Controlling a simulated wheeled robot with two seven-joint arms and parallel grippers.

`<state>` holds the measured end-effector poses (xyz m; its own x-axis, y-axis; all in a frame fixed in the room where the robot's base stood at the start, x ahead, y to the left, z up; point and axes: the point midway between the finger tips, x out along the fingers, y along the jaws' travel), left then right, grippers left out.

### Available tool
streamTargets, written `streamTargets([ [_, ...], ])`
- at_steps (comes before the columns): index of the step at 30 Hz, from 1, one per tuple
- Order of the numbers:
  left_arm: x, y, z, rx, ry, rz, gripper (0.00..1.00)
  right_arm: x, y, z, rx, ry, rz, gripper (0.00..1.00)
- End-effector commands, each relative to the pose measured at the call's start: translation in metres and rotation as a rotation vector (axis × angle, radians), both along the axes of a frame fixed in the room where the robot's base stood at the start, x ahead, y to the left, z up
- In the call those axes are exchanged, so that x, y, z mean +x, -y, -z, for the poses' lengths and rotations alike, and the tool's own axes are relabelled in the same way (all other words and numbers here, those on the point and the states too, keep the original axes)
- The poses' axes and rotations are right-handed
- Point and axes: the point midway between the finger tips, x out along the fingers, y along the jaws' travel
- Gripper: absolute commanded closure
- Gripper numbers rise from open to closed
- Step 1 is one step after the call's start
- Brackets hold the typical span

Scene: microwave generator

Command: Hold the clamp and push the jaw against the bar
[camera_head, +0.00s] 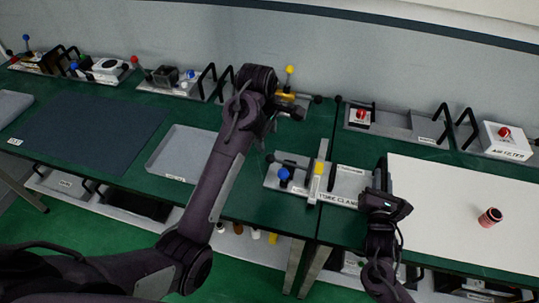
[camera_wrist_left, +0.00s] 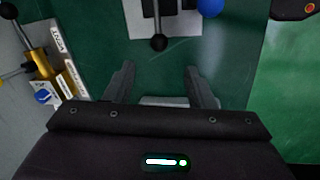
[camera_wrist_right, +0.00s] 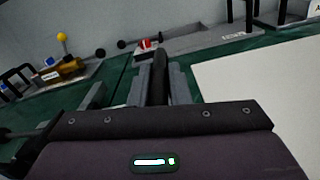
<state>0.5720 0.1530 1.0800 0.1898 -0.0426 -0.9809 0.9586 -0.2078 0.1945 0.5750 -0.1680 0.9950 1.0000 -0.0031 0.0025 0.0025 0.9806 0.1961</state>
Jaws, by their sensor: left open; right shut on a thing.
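The toggle clamp fixture (camera_head: 345,200) is a light plate with a label along its front edge, lying on the green bench. It carries a blue knob (camera_head: 284,174), a yellow-topped part (camera_head: 319,168), an upright grey bar (camera_head: 323,150) and a black rod with a knob (camera_head: 271,158). My right gripper (camera_head: 382,190) is at the fixture's right end, shut on a dark upright piece (camera_wrist_right: 160,75), likely the clamp's handle. My left gripper (camera_head: 287,108) is open and empty behind the fixture. In the left wrist view the black knob (camera_wrist_left: 158,42) lies beyond its fingers.
A yellow-knobbed fixture (camera_head: 289,85) stands close behind my left gripper. A white board (camera_head: 450,205) with a red cylinder (camera_head: 490,217) lies right of my right gripper. An empty grey tray (camera_head: 180,152) sits to the left. Several handled fixtures line the back.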

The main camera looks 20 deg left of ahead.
Motion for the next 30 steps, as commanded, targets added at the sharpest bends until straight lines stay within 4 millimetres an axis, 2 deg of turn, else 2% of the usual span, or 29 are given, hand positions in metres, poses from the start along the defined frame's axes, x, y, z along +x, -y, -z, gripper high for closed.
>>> streamTargets([
  [1,0.001,0.0,0.01,0.0,-0.005,-0.001,0.5,-0.001,0.001,0.005,-0.003,-0.009,0.001,1.0],
  [9,0.011,0.002,0.064,0.001,-0.006,0.001,0.5,-0.001,0.001,0.004,-0.003,-0.009,0.0,1.0],
  [15,0.017,0.003,0.094,0.002,-0.004,0.001,0.5,-0.001,0.001,0.005,-0.003,-0.01,0.0,1.0],
  [21,0.02,0.003,0.106,0.002,-0.001,0.002,0.5,-0.001,0.0,0.005,-0.003,-0.01,0.0,1.0],
  [29,0.02,0.003,0.107,0.001,0.0,0.002,0.5,-0.001,0.0,0.005,-0.003,-0.01,0.0,1.0],
  [30,0.02,0.003,0.107,0.001,0.0,0.002,0.54,-0.001,0.0,0.005,-0.003,-0.01,0.0,1.0],
])
